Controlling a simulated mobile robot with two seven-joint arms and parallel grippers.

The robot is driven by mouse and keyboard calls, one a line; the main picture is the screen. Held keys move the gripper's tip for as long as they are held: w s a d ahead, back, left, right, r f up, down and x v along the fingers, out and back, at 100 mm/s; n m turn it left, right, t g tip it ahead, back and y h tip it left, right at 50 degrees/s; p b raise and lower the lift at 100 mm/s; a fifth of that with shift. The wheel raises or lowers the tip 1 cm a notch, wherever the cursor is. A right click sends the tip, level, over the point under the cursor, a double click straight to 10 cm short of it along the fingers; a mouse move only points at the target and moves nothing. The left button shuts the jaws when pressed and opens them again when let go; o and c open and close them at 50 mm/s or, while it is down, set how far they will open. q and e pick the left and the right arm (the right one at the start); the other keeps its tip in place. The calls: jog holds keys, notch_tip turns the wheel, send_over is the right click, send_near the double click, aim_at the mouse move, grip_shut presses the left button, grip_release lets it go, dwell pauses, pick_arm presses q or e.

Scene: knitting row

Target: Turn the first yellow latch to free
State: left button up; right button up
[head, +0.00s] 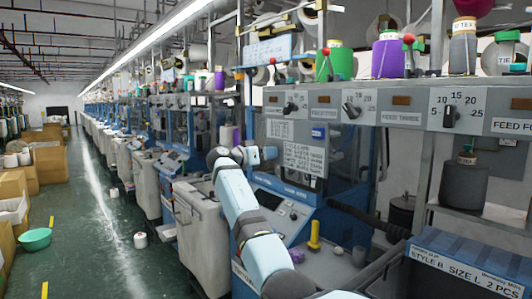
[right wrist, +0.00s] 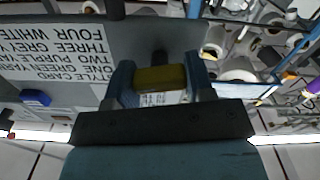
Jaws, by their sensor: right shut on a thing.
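A yellow latch (right wrist: 160,78) shows in the right wrist view between the two fingers of my right gripper (right wrist: 158,90). The gripper is shut on it. A dark post stands just behind the latch. How far the latch is turned cannot be told. In the head view my right arm reaches up in front of the knitting machines, and its fingers cannot be made out there. A second yellow piece, like an upright handle (head: 314,236), stands on the grey machine top in the head view. My left gripper is not in view.
A grey board with printed lines (right wrist: 60,50) is close to the gripper in the right wrist view. Dial panels (head: 360,105) and yarn cones (head: 386,58) line the right. A blue style box (head: 470,262) is at lower right. The green aisle floor (head: 90,240) is largely open.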

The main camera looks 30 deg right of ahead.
jog(key=shift+r+n+p, duration=0.1)
jog(key=shift+n+p, duration=0.3)
jog(key=shift+n, duration=0.5)
jog(key=n+p, duration=0.1)
jog(key=n, duration=0.1)
jog(key=shift+n, duration=0.4)
jog(key=shift+n+p, duration=0.45)
jog(key=shift+n, duration=0.05)
jog(key=n+p, duration=0.4)
jog(key=n, duration=0.2)
jog(key=shift+w+n+p, duration=0.1)
jog(key=shift+n+p, duration=0.25)
jog(key=shift+n, duration=0.05)
jog(key=shift+n+p, duration=0.6)
jog(key=shift+n, duration=0.3)
jog(key=shift+f+n+p, duration=0.2)
jog(key=shift+n+p, duration=0.1)
jog(key=shift+n, duration=0.1)
jog(key=o, duration=0.9)
